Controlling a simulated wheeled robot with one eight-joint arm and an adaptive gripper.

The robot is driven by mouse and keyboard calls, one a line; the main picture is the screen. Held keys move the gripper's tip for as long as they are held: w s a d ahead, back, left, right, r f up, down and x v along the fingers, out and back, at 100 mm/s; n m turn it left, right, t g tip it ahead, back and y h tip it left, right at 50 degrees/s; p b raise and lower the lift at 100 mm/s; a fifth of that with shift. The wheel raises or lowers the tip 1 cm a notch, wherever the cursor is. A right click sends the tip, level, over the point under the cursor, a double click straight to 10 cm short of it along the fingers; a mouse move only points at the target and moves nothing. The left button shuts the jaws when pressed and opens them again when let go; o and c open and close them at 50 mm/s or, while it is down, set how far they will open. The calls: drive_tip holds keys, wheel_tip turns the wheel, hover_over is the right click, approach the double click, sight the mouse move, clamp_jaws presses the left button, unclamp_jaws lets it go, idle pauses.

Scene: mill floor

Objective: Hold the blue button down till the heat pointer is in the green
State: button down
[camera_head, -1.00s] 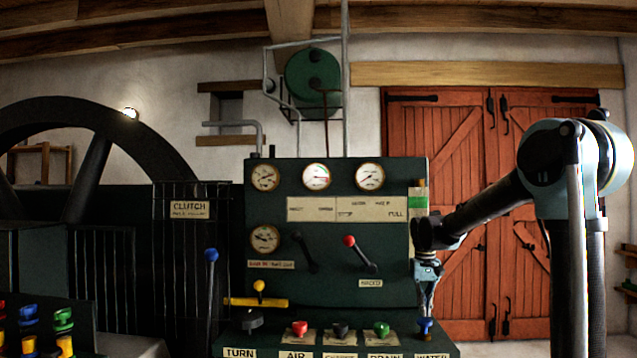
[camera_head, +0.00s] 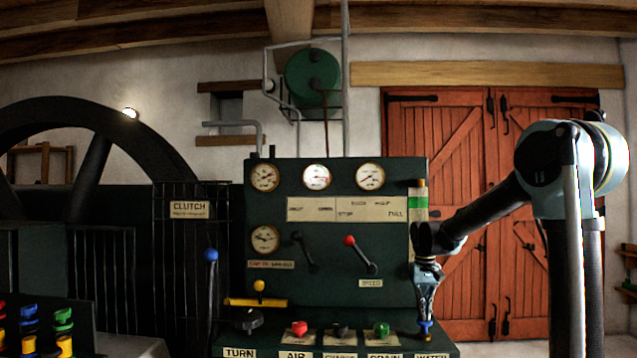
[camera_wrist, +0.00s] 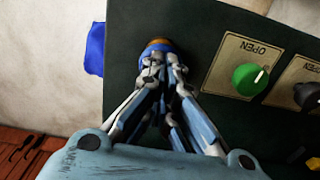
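The blue button (camera_head: 425,327) is at the right end of the console's front ledge, above the WATER label. My gripper (camera_head: 425,318) points straight down onto it. The fingers are drawn together with nothing visible between them. In the wrist view, the fingertips (camera_wrist: 160,56) meet at the button's blue and orange top (camera_wrist: 157,45) and hide most of it. They appear to touch it; how far it is pressed, I cannot tell. Three round gauges (camera_head: 317,177) line the panel top, with a fourth gauge (camera_head: 265,239) below left. Their pointers and labels are too small to read surely.
A green drain knob (camera_head: 381,330), a dark knob (camera_head: 341,331) and a red air knob (camera_head: 299,329) stand left of the button. A red-tipped lever (camera_head: 350,241) rises on the panel. A column with a green band (camera_head: 418,202) stands close behind my wrist.

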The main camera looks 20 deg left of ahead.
drive_tip(key=shift+f, duration=0.8)
idle(7.2)
